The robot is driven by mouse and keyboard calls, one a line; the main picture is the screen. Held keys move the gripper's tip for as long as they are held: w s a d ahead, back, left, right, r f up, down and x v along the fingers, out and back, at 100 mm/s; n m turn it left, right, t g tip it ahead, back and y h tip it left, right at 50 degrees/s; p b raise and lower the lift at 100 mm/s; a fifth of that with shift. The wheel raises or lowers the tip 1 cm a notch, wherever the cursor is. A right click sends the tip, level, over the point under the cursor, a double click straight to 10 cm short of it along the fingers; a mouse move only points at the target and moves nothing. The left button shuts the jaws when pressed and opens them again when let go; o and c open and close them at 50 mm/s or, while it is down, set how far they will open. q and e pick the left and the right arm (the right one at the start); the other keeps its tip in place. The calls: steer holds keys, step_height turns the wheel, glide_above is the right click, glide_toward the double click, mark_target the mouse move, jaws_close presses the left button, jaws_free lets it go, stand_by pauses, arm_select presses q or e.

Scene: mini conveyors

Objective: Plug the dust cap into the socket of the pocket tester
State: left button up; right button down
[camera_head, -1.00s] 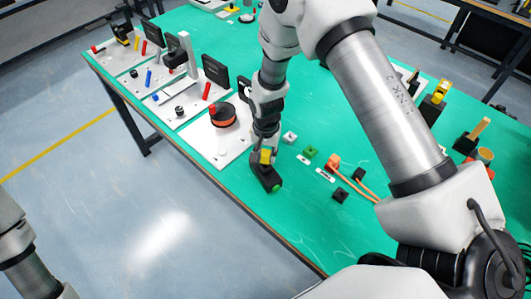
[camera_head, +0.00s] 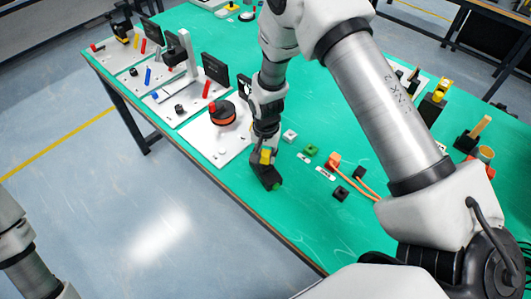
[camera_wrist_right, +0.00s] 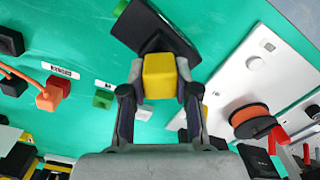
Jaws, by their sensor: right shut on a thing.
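My right gripper (camera_head: 265,148) is shut on a yellow block-shaped dust cap (camera_wrist_right: 160,76), which sits between the two fingertips in the right wrist view. The black pocket tester (camera_wrist_right: 152,30), with a green end, is right beyond the cap. In the head view the tester (camera_head: 264,175) lies near the table's front edge, directly below the gripper. The cap overlaps the tester in both views. The socket is hidden, and I cannot tell whether the cap touches it or is seated in it. My left gripper is outside the head view.
A white board with an orange-and-black reel (camera_head: 222,113) stands left of the gripper. To the right lie a white block (camera_head: 289,136), a green block (camera_head: 311,150), an orange plug (camera_head: 333,161) with cable and a black block (camera_head: 341,193). The green table's front edge is close.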

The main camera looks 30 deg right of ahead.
mark_target(266, 153)
steer(key=shift+f+b, duration=0.5)
steer(key=shift+f, duration=0.4)
steer(key=c, duration=0.8)
jaws_free()
steer(key=shift+r, duration=0.15)
step_height(266, 153, up, 12)
steer(key=shift+s+f, duration=0.1)
